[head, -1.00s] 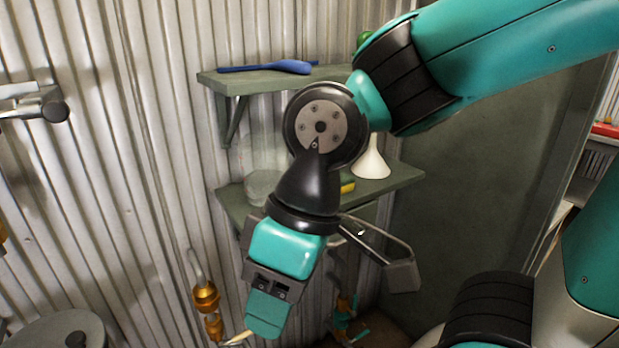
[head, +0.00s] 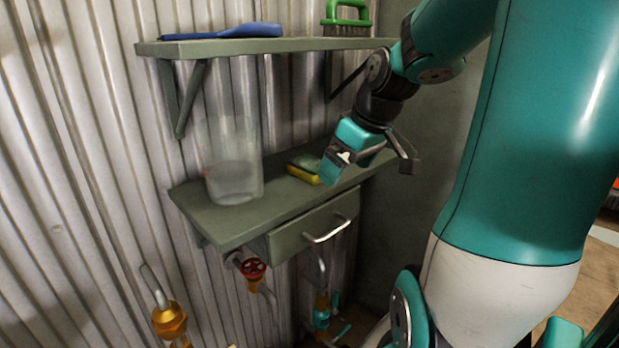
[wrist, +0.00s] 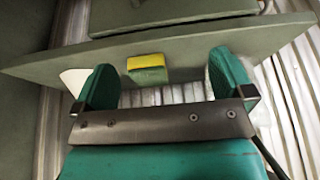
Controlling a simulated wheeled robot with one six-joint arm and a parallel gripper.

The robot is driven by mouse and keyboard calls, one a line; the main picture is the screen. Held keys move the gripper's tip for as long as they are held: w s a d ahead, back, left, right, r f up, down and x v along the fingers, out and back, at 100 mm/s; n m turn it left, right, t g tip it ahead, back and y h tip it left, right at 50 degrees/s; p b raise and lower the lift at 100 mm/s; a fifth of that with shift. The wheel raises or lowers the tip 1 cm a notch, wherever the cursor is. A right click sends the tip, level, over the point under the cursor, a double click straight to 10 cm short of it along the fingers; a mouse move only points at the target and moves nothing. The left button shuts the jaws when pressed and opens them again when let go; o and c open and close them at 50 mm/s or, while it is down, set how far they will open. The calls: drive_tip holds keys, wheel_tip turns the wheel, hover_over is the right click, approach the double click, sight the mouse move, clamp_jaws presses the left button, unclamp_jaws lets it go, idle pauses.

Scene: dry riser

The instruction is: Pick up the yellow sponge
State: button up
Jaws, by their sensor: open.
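The yellow sponge (head: 304,174) lies on the lower green shelf (head: 225,219), with a dark green layer on top. In the wrist view the sponge (wrist: 146,63) shows between my two fingers, beyond the fingertips and apart from them. My gripper (head: 338,168) is open and empty, just right of the sponge in the head view and close to it. In the wrist view its green fingers (wrist: 168,72) are spread wide. The exact gap to the sponge is hard to tell.
A clear container (head: 233,170) stands left of the sponge. A white object (wrist: 75,80) shows beside a finger in the wrist view. A drawer with a handle (head: 327,230) hangs under the shelf. The upper shelf (head: 210,47) holds a blue tool (head: 225,31) and a green brush (head: 346,18).

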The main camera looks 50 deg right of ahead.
drive_tip(key=d, duration=0.2)
drive_tip(key=p, duration=0.2)
approach(311, 163)
drive_tip(key=shift+m+h, duration=0.3)
drive_tip(key=x, duration=0.5)
drive_tip(key=shift+a, duration=0.15)
drive_tip(key=x, duration=0.5)
drive_tip(key=shift+w+f, duration=0.1)
drive_tip(key=c, duration=1)
